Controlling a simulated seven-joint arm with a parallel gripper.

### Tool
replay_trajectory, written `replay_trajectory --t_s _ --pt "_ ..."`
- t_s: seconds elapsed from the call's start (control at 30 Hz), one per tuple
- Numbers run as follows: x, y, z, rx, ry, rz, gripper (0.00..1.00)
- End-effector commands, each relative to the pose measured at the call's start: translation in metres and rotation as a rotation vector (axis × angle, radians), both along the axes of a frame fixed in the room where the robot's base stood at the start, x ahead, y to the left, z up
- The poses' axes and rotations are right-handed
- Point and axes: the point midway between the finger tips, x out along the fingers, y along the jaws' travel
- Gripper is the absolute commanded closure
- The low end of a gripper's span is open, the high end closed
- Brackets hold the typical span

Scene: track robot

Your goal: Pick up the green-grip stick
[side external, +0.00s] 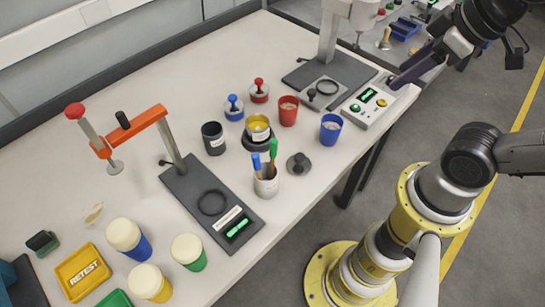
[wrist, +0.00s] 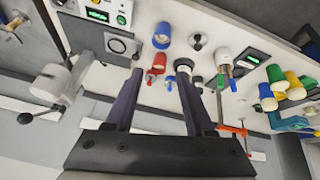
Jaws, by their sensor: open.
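The green-grip stick (side external: 273,149) stands in a small pale cup (side external: 266,187) beside a blue-grip stick (side external: 256,161), grip up and leaning slightly. In the wrist view the cup (wrist: 223,56) is right of my fingers, with the green grip (wrist: 221,83) just beyond the right finger. My gripper (side external: 406,72) is at the upper right in the side view, above the far end of the table, well apart from the cup. In the wrist view my gripper (wrist: 160,72) shows two dark fingers spread apart with nothing held between them.
A weighing-style stand with an orange arm (side external: 135,128) is left of the cup. Red (side external: 287,111), blue (side external: 330,130) and dark (side external: 213,138) cups stand nearby. A dark round knobbed piece (side external: 298,164) sits right of the cup. A grey press stand (side external: 330,80) is near my gripper.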

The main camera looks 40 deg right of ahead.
Motion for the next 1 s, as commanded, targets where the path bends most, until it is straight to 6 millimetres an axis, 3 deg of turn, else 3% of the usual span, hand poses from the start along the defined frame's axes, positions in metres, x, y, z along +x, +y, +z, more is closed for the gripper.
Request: replay_trajectory --t_s 0.27,0.43,0.6,0.8,1.0 --pt "0.057 0.030 0.037 -0.173 0.107 0.497 0.46" --pt "0.102 0.077 0.037 -0.254 0.203 0.852 0.46" --pt "0.135 0.141 0.014 -0.304 0.301 1.146 0.46" --pt "0.140 0.194 -0.021 -0.321 0.388 1.288 0.46" --pt "0.133 0.205 -0.039 -0.327 0.413 1.325 0.46"
